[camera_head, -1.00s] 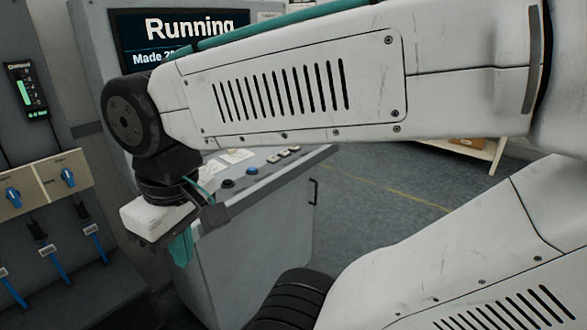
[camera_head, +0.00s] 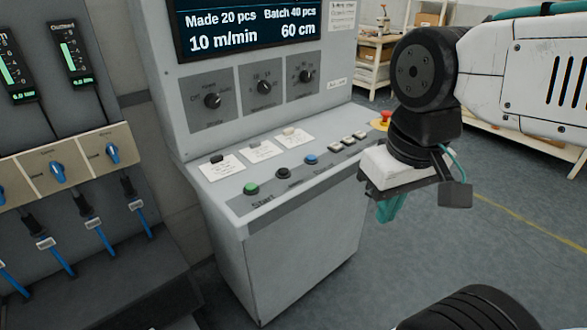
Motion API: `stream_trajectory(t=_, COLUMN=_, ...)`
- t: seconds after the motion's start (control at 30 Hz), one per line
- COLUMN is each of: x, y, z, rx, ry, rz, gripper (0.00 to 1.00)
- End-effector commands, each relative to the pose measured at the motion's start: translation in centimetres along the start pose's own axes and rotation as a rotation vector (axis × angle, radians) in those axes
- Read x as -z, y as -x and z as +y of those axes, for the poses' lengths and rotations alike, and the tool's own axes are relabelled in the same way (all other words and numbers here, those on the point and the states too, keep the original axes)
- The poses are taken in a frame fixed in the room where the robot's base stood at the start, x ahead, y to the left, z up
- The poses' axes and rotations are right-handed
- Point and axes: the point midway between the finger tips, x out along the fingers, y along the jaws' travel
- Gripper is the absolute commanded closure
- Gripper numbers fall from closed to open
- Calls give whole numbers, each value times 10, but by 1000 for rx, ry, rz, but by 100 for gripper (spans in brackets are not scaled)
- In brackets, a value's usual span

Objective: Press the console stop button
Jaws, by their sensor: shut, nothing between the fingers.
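The grey console (camera_head: 300,262) stands in the middle of the view, with a row of buttons on its sloped top. A green button (camera_head: 251,188) sits at the left end, with a label that seems to read Start. A black button (camera_head: 283,173) and a blue button (camera_head: 310,159) follow to the right; their labels are too small to read surely. A red mushroom button (camera_head: 385,117) on a yellow base is at the far right end, partly behind my wrist. My gripper (camera_head: 387,210), with teal fingers, points down, shut and empty, right of the console front, apart from the buttons.
Several pale switches (camera_head: 347,141) lie between the blue and red buttons. Three knobs (camera_head: 264,87) sit on the upright panel below the screen (camera_head: 250,25). A cabinet with blue valves (camera_head: 58,172) stands at left. Open floor (camera_head: 500,260) lies at right.

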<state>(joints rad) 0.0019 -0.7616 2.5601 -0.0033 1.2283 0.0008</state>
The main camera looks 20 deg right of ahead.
Motion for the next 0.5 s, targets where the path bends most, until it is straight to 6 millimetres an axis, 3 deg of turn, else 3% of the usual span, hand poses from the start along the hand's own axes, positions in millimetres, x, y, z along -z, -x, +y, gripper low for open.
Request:
stream_trajectory(t=0.17, x=2, y=0, z=-1, rx=6, ry=-6, rz=1, gripper=100)
stream_trajectory(t=0.27, x=15, y=-1, z=-9, rx=51, ry=-52, rz=8, gripper=100)
stream_trajectory(t=0.37, x=46, y=-3, z=-22, rx=152, ry=-170, rz=23, gripper=100)
stream_trajectory(t=0.5, x=119, y=-9, z=-52, rx=356, ry=-466, rz=46, gripper=100)
